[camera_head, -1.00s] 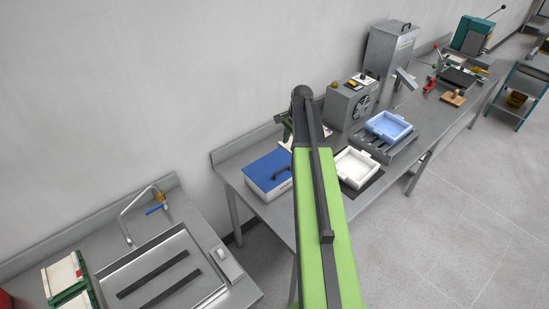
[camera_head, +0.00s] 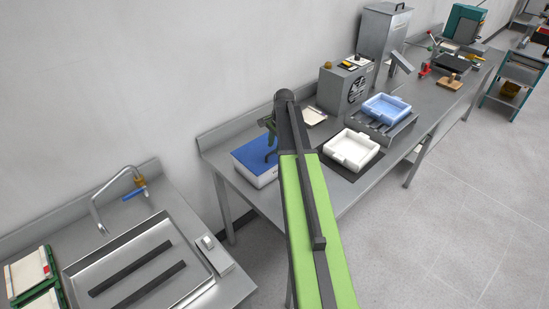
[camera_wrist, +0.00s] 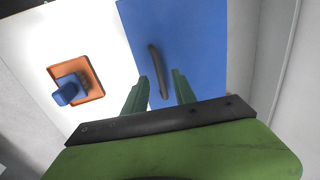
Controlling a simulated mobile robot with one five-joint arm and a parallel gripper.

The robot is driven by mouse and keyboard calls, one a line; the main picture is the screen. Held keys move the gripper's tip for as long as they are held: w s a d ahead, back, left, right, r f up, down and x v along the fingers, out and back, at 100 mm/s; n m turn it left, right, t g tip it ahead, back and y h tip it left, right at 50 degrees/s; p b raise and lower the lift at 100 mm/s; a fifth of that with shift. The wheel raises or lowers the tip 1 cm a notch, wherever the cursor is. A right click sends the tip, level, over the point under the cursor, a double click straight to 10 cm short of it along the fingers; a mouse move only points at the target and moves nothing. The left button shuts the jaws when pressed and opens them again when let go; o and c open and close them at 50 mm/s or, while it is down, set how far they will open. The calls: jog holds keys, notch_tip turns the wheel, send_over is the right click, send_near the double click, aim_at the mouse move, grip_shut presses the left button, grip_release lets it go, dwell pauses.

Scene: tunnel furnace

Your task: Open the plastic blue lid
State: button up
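The blue lid (camera_head: 256,150) tops a white box (camera_head: 262,179) on the steel table in the head view. In the wrist view the blue lid (camera_wrist: 195,35) fills the upper middle, with a dark curved bar handle (camera_wrist: 157,70) on it. My gripper (camera_wrist: 160,80) is open, its two green fingers apart, with the handle showing between their tips. I cannot tell whether they touch it. In the head view my gripper (camera_head: 271,148) is over the lid and hides its handle. The lid looks flat and shut.
In the wrist view an orange square with a blue knob (camera_wrist: 70,90) is on a white surface left of the lid. A sink bench (camera_head: 140,260) is at left.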

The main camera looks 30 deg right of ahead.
jog(key=shift+w+f+b, duration=0.15)
jog(key=shift+f+b, duration=0.15)
jog(key=shift+f, duration=0.55)
jog(key=shift+r, duration=0.1)
grip_shut()
dwell(0.6)
